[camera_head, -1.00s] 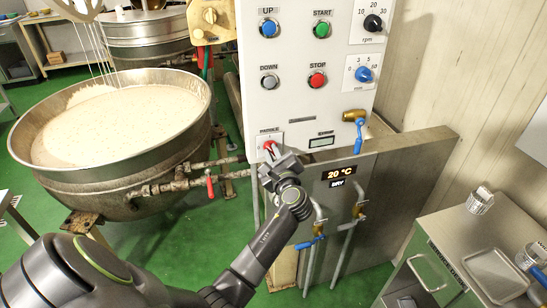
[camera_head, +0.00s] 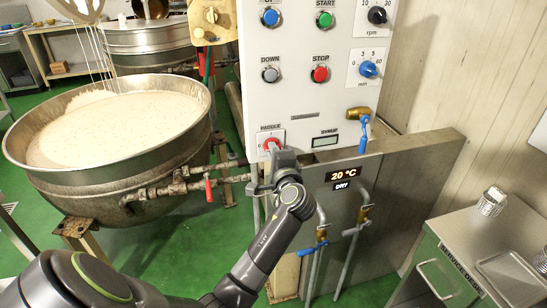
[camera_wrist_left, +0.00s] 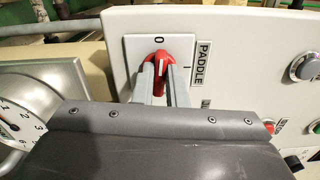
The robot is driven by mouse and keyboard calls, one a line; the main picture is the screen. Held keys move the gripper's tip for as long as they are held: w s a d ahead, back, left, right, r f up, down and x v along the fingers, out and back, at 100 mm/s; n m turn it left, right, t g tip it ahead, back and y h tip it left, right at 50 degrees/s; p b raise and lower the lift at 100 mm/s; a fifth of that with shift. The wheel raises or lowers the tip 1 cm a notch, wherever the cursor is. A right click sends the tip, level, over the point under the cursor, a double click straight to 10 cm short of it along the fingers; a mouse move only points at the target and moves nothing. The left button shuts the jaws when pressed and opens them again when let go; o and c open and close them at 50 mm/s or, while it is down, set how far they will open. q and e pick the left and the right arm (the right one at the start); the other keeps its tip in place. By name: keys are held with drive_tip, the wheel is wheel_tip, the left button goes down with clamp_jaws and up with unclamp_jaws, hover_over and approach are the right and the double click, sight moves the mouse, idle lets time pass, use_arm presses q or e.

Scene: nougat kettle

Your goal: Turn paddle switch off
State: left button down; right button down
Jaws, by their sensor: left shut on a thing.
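The paddle switch is a red rotary knob (camera_head: 272,143) on a white plate, low on the left of the white control panel (camera_head: 291,108). My left gripper (camera_head: 273,152) reaches it from below and hides part of it. In the left wrist view the two fingers (camera_wrist_left: 163,80) are shut on the red knob (camera_wrist_left: 161,58), one on each side. There the plate (camera_wrist_left: 137,48) has a 0 at the top and an I at the right. The knob's white line appears to point up, towards the 0. My right gripper is not in view.
A kettle (camera_head: 120,169) of pale nougat stands left, with pipes running towards the panel. A blue-handled valve (camera_head: 364,134) sticks out right of the switch. A steel cabinet reading 20 °C (camera_head: 400,182) lies below. A service desk (camera_head: 465,229) stands lower right.

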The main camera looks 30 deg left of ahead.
use_arm(q)
drive_tip(key=shift+n+b, duration=0.3)
drive_tip(key=shift+n, duration=0.3)
drive_tip(key=c, duration=1.5)
unclamp_jaws()
drive_tip(key=shift+o, duration=0.2)
drive_tip(key=shift+f, duration=0.1)
